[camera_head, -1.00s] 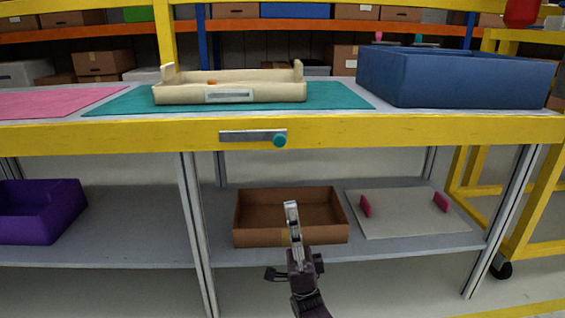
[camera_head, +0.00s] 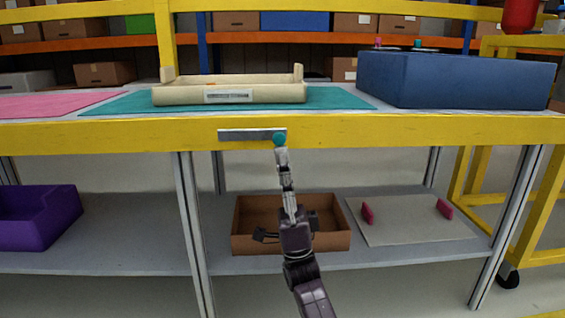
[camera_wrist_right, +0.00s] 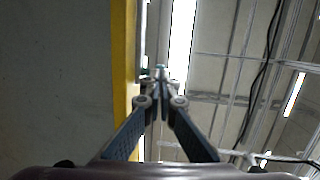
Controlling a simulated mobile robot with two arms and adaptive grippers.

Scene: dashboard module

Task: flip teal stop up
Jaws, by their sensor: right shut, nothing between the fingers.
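The teal stop is a grey bar (camera_head: 247,135) with a round teal knob (camera_head: 279,139) at its right end, on the front of the yellow table edge. The bar lies level. My right gripper (camera_head: 282,153) points upward, with its fingertips right below the teal knob. Whether they touch it I cannot tell. In the right wrist view my right gripper (camera_wrist_right: 160,74) is shut and empty, and a bit of teal shows at its tips beside the yellow edge. My left gripper is not in view.
A cream tray (camera_head: 230,96) stands on a teal mat (camera_head: 340,101) above the stop, with a blue bin (camera_head: 455,82) to its right. Below, a brown box (camera_head: 337,242) and a purple bin (camera_head: 38,225) sit on the lower shelf (camera_head: 130,235). The space before the table edge is free.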

